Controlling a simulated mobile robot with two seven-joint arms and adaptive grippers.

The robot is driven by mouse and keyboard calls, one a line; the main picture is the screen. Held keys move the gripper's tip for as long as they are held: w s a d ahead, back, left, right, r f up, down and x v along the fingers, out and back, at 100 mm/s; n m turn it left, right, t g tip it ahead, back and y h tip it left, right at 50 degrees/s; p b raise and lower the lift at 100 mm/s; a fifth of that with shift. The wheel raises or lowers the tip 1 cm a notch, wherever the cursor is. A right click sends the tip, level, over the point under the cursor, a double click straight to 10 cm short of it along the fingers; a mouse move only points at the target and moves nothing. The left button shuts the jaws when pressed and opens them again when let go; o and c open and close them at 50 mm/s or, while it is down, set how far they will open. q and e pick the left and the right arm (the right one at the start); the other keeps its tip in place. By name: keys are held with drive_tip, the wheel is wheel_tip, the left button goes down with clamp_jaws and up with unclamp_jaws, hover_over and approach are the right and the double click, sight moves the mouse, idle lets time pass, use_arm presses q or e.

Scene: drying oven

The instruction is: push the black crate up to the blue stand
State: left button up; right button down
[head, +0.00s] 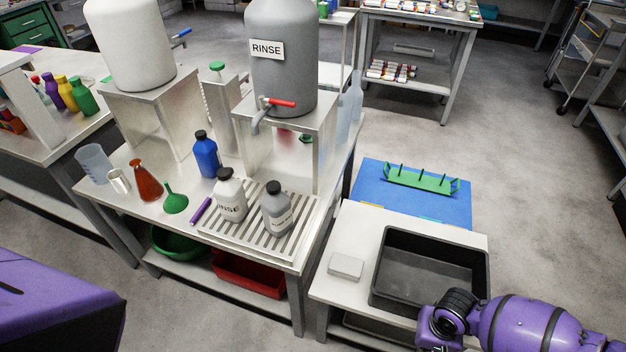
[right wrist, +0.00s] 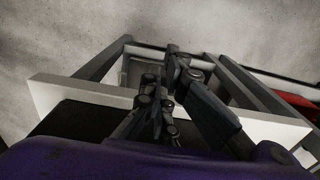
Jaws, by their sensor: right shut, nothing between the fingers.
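The black crate (head: 382,297) is an open, empty tray on the right part of a low white table. The blue stand (head: 390,205) is a flat blue top beyond the table's far edge, with a green rack (head: 422,182) on it. A strip of white tabletop shows between crate and stand. My right arm reaches in at the bottom right of the head view, over the crate's near right corner; its gripper is hidden there. In the right wrist view my right gripper (right wrist: 168,100) is shut and empty near the white table edge (right wrist: 75,93). My left gripper is not seen.
A small pale box (head: 346,266) lies on the white table left of the crate. The steel bench (head: 150,216) on the left holds bottles, a drip grate and the grey RINSE tank (head: 283,75). Floor is clear right of the blue stand.

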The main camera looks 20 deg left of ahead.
sight(426, 293)
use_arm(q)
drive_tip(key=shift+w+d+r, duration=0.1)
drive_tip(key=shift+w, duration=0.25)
use_arm(e)
drive_tip(key=w, duration=0.3)
drive_tip(key=shift+w+r, duration=0.15)
drive_tip(key=shift+r, duration=0.1)
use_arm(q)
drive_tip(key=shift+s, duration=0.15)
use_arm(e)
drive_tip(key=w+b, duration=0.1)
drive_tip(key=w, duration=0.3)
drive_tip(key=w+b, duration=0.2)
drive_tip(key=w, duration=0.2)
drive_tip(key=w+b, duration=0.1)
drive_tip(key=w, duration=0.3)
drive_tip(key=shift+w+a+f, duration=0.2)
drive_tip(key=shift+w+a, duration=0.1)
drive_tip(key=shift+w, duration=0.05)
drive_tip(key=shift+w+r, duration=0.2)
drive_tip(key=shift+w, duration=0.15)
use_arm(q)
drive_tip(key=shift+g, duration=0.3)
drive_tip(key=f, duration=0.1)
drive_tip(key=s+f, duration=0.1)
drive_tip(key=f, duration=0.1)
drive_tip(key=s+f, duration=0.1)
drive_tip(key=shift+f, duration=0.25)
